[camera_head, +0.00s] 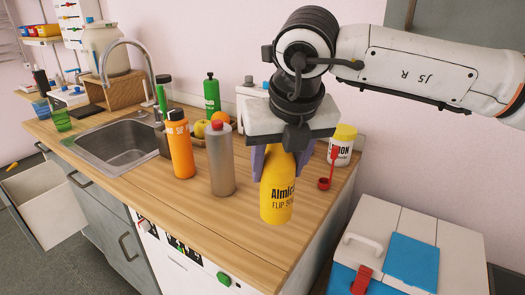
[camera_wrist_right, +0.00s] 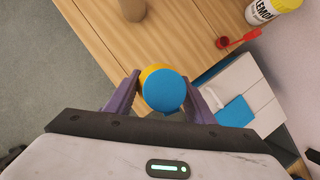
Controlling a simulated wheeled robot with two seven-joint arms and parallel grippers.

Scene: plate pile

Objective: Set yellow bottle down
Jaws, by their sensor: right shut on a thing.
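The yellow bottle (camera_head: 277,192) with dark lettering is upright in the head view, at the front right of the wooden counter (camera_head: 150,190). My right gripper (camera_head: 279,158) is shut on its upper part from above, with purple fingers on both sides. In the right wrist view the bottle's blue cap (camera_wrist_right: 164,90) shows between the fingers, with a little yellow behind it. Whether the bottle's base touches the counter or is just above it, I cannot tell. My left gripper is not in view.
A grey bottle (camera_head: 220,165) with a red cap and an orange bottle (camera_head: 180,150) stand left of the yellow one. A white tub (camera_head: 341,150) and a red scoop (camera_head: 324,183) are behind right. A white box (camera_head: 440,235) stands beyond the counter's right edge.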

